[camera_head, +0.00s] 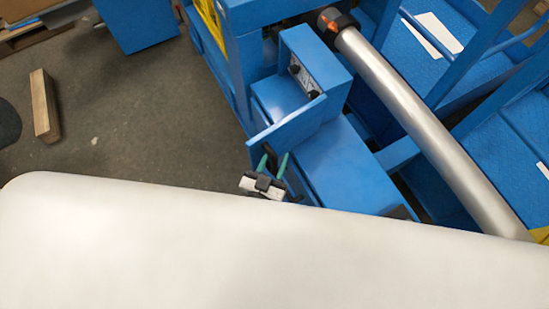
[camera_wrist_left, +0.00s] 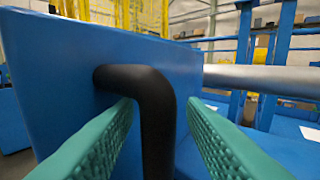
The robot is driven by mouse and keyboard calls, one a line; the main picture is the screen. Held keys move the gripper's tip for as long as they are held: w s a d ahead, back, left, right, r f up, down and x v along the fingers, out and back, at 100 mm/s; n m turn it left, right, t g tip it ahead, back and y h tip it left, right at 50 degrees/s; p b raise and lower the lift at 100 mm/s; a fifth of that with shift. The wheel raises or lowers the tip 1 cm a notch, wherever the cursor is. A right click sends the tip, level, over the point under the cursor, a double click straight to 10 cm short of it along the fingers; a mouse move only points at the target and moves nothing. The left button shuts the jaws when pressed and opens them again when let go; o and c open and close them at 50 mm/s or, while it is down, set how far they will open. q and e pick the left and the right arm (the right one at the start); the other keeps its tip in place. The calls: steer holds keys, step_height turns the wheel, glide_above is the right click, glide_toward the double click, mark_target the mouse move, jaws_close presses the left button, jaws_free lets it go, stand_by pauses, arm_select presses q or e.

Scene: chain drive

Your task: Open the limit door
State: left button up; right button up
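The limit door looks to be the thin blue panel (camera_head: 290,122) on the blue machine; in the left wrist view the blue panel (camera_wrist_left: 60,60) fills the left and middle. A bent black handle (camera_wrist_left: 158,115) sticks out of it. My left gripper (camera_head: 276,164) is at this panel's near side, below it in the head view. In the left wrist view its green fingers (camera_wrist_left: 162,112) stand on either side of the handle, with narrow gaps visible. The gripper is open around the handle. I cannot tell how far the door stands open. My right gripper is out of view.
A silver roller (camera_head: 420,120) runs diagonally on the right of the blue machine frame (camera_head: 345,170). A blue box (camera_head: 138,20) stands at the upper left. A wooden block (camera_head: 44,105) lies on the grey floor (camera_head: 140,120), which is otherwise mostly clear.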

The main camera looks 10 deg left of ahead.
arm_select(q)
steer(key=b+v, duration=0.2)
steer(key=v, duration=1)
stand_by(0.3)
steer(key=shift+s, duration=0.1)
